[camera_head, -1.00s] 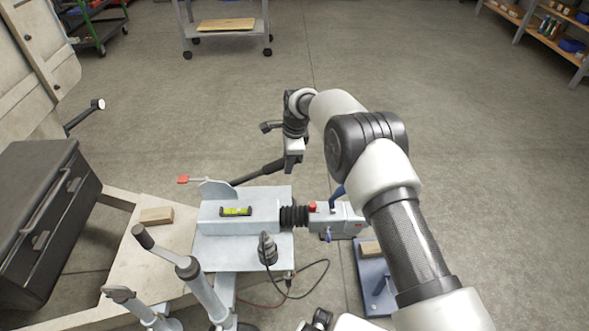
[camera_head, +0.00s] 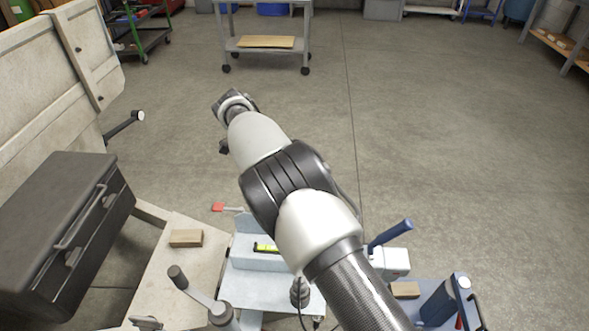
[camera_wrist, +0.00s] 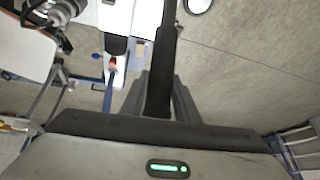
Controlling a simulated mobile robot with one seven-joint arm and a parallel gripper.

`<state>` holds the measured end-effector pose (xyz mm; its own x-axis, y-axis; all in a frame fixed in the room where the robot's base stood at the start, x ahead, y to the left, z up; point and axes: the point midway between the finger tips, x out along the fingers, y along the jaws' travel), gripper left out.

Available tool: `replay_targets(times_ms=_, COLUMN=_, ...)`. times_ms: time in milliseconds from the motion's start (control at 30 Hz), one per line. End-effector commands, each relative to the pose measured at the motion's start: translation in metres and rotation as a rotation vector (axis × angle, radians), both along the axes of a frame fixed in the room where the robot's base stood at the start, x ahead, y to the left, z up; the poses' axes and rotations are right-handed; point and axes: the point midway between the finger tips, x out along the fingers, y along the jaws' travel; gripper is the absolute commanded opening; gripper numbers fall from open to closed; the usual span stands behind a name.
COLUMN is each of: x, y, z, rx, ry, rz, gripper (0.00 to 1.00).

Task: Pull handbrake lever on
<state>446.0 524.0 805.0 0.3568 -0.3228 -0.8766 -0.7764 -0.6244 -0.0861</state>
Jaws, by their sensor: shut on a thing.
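The handbrake lever (camera_wrist: 162,70) shows in the wrist view as a dark bar with a thick black grip, running from the top edge down between my fingers. My gripper (camera_wrist: 161,92) is shut on the black grip. In the head view, my arm hides the lever and the jaws; only the wrist end shows, left of the middle. The pale grey trailer drawbar plate (camera_head: 262,280) lies below my arm, partly covered by it.
A blue coupling handle (camera_head: 390,238) stands at the right. A cart (camera_head: 268,45) stands behind on open floor.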

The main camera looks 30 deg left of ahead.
Motion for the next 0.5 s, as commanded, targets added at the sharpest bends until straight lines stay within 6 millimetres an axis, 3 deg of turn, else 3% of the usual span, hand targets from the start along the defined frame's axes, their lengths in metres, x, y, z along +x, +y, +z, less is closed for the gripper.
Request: replay_targets(times_ms=500, x=-0.0085, y=0.0060, z=0.0048, rx=-0.015, ry=-0.014, rz=0.007, gripper=0.00)
